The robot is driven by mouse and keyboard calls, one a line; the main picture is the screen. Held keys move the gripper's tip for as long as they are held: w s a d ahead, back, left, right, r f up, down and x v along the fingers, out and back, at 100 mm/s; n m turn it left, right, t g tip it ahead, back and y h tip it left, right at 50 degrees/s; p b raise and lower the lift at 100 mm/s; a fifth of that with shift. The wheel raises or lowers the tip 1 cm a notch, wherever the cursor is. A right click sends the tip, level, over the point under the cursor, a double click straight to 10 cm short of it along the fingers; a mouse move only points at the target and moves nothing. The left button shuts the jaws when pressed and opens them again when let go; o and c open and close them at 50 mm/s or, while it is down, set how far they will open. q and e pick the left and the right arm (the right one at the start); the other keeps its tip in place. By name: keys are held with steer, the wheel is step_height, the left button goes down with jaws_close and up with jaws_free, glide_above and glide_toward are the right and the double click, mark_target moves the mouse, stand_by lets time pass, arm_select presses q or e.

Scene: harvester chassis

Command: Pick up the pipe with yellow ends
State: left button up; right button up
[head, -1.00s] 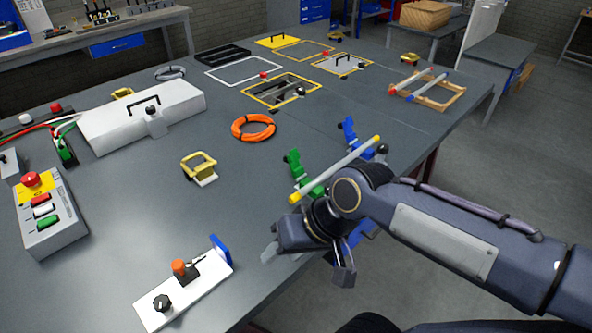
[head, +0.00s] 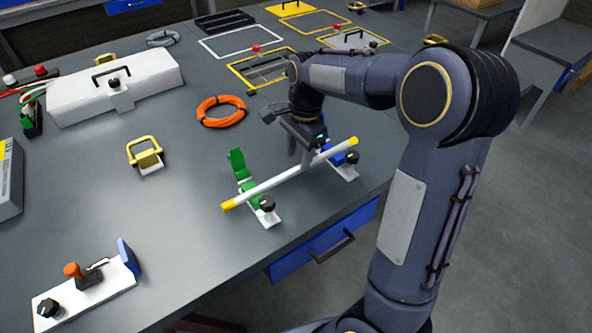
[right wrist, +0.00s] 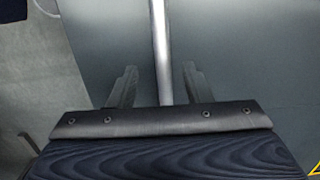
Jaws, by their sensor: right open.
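The pipe with yellow ends (head: 270,183) is white between its yellow tips. It rests across a green clamp stand (head: 243,172) and a blue clamp stand (head: 343,163) near the table's right edge. My right gripper (head: 305,152) points down over the pipe, nearer its far end. In the right wrist view the open fingers (right wrist: 158,80) stand one on each side of the pipe (right wrist: 162,45), with gaps on both sides. My right gripper hides part of the pipe's far half in the head view. My left gripper is not in view.
An orange cable coil (head: 221,111) lies behind the pipe. A yellow-handled block (head: 146,155) stands to the left. A white switch panel (head: 88,287) lies at the front left. A blue drawer (head: 325,238) is below the table edge.

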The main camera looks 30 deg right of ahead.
mark_target(297, 167)
step_height(297, 167, down, 4)
steer(key=shift+w+a+r, duration=0.1)
steer(key=shift+w+r, duration=0.05)
jaws_close()
